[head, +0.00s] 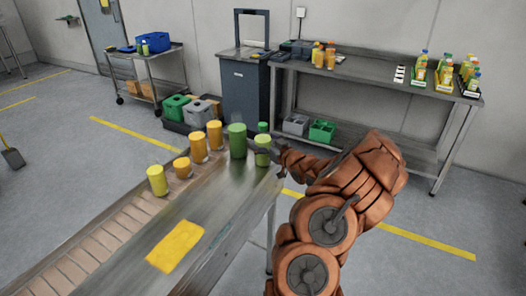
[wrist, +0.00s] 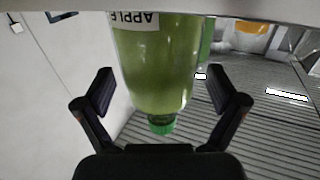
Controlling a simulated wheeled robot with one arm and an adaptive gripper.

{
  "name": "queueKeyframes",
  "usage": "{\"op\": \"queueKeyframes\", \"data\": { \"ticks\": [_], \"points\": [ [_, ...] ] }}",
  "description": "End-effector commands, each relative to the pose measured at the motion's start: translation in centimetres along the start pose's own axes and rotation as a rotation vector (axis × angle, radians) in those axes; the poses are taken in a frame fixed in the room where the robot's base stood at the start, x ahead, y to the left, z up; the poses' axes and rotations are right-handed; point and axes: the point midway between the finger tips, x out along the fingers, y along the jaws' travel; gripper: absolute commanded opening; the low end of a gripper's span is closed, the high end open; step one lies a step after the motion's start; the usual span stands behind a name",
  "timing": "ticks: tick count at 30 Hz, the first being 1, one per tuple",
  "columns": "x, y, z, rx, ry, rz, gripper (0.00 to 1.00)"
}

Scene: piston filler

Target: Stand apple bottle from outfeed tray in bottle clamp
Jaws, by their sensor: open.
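In the wrist view a green bottle (wrist: 155,65) labelled APPLE hangs upside down in the picture, its green cap (wrist: 161,125) toward the bottom. My gripper (wrist: 160,92) is open, one finger on each side of the bottle, with gaps visible on both sides. In the head view my gripper (head: 284,158) is just right of a yellow-green container (head: 262,152) at the far end of the metal surface (head: 215,205). I take this to be the bottle's place. The bottle clamp and outfeed tray cannot be told with certainty.
A dark green container (head: 237,142) stands close left, with several orange and yellow containers (head: 198,148) along the slatted conveyor (head: 90,245). A yellow cloth (head: 175,246) lies in front. A back bench (head: 370,72) holds bottles in trays.

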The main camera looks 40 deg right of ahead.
Motion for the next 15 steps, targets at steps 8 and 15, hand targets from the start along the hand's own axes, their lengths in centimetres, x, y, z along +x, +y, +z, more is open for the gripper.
{"op": "queueKeyframes", "data": {
  "ticks": [8, 15],
  "points": [
    [-0.03, 0.02, 0.03, 0.000, 0.000, 0.000, 0.79],
    [-0.04, 0.03, 0.03, 0.000, -0.001, 0.001, 0.54]
  ]
}}
